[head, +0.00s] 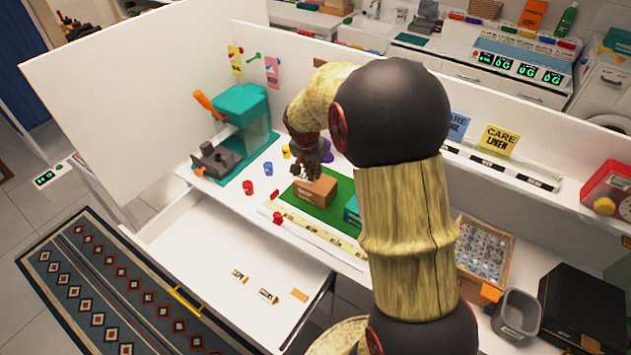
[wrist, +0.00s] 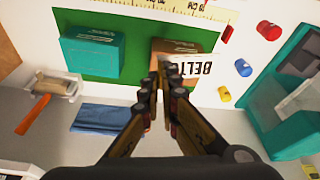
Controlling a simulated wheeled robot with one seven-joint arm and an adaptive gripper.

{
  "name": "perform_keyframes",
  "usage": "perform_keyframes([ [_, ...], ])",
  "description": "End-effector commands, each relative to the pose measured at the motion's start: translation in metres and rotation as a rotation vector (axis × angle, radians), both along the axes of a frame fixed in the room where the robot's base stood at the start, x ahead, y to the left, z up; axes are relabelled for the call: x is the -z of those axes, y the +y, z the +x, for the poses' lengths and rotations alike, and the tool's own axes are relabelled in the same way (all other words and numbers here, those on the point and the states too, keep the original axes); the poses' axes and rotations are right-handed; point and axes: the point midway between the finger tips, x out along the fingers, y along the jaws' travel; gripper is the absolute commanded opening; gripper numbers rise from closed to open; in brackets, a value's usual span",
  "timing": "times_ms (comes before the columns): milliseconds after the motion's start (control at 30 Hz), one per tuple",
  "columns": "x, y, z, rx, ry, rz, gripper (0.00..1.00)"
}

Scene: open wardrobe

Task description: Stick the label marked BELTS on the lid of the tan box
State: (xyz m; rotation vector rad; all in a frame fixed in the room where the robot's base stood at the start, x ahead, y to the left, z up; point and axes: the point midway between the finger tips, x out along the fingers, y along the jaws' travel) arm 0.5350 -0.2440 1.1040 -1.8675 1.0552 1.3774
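The tan box (head: 315,191) sits on the green mat, and its lid edge shows in the wrist view (wrist: 172,46) just beyond my fingertips. My gripper (wrist: 167,68) is above the box with its fingertips close together on the white BELTS label (wrist: 200,68). The label sticks out to the right of the fingers, its text upside down and partly hidden by them. It overlaps the box in the wrist view; I cannot tell if it touches the lid. In the head view my gripper (head: 306,165) is over the box and hides the label.
A teal box (wrist: 92,52) stands on the green mat (wrist: 135,65) beside the tan box. A ruler strip (wrist: 150,10) runs along the mat. Small red, blue and yellow pieces and a teal press (head: 243,120) are to the left. An open drawer (head: 215,265) holds more labels.

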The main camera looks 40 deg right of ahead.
Motion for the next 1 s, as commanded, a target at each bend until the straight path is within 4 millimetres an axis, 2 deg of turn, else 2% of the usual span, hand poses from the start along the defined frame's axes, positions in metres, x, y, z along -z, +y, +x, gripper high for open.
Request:
perform_keyframes([
  [100, 0.004, -0.004, -0.004, 0.009, 0.002, 0.001, 0.00],
  [233, 0.023, -0.021, -0.005, 0.038, 0.005, 0.002, 0.00],
  [400, 0.044, -0.057, 0.017, 0.083, 0.001, 0.002, 0.00],
  [567, 0.051, -0.080, 0.040, 0.109, -0.001, 0.001, 0.00],
  [733, 0.043, -0.088, 0.055, 0.116, -0.003, 0.000, 0.00],
  [1000, 0.050, -0.089, 0.056, 0.122, -0.002, 0.001, 0.00],
])
